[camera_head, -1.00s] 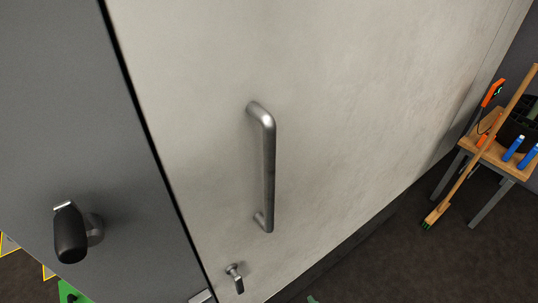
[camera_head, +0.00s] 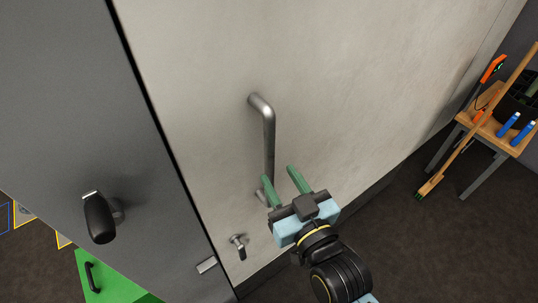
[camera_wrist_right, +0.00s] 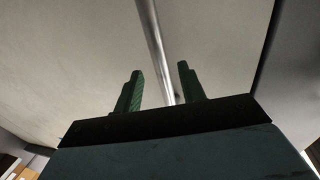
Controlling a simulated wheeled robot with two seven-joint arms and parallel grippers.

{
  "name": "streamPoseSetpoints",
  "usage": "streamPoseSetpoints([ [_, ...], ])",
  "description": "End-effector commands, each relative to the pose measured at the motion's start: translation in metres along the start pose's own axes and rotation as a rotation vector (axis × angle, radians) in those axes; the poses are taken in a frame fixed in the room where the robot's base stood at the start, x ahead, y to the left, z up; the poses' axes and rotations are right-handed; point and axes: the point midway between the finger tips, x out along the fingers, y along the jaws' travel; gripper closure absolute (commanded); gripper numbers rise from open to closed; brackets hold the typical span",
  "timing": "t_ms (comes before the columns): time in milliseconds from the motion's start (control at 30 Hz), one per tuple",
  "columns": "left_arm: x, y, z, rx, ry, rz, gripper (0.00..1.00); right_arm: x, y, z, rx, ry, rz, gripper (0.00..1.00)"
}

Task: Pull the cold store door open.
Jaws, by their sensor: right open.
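The cold store door (camera_head: 360,80) is a pale panel that looks shut against the dark grey wall panel beside it. Its steel bar handle (camera_head: 268,135) stands upright on the door. My right gripper (camera_head: 280,178) is open near the handle's lower end and partly covers it in the head view. In the right wrist view the handle (camera_wrist_right: 155,45) runs up between and beyond the two green fingers (camera_wrist_right: 158,80). I cannot tell whether either finger touches it. My left gripper is not in view.
A small lever (camera_head: 238,244) sits low on the door. A black knob (camera_head: 101,217) sticks out of the grey wall panel. A wooden-topped stool (camera_head: 490,125) with tools and a leaning broom (camera_head: 462,148) stand at the right. A green box (camera_head: 110,280) is at the bottom left.

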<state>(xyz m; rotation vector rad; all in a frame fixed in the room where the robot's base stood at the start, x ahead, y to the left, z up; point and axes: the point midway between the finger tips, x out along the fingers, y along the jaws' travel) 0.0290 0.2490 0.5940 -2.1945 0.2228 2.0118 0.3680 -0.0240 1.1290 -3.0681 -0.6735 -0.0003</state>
Motion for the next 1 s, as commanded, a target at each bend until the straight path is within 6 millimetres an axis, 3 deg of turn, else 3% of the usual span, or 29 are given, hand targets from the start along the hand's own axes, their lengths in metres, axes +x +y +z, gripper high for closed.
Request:
streamPoseSetpoints([
  [100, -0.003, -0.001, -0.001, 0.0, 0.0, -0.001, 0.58, 0.025, 0.0, -0.002, 0.0, 0.002, 0.001, 0.6],
  [300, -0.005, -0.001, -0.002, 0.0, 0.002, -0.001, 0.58, 0.052, 0.0, -0.001, 0.0, 0.001, 0.0, 0.6],
  [733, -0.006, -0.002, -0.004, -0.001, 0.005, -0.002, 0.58, 0.061, 0.0, 0.0, 0.0, -0.001, 0.0, 0.6],
  [1000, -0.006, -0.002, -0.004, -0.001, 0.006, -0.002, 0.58, 0.061, 0.0, 0.0, 0.0, -0.001, 0.0, 0.95],
])
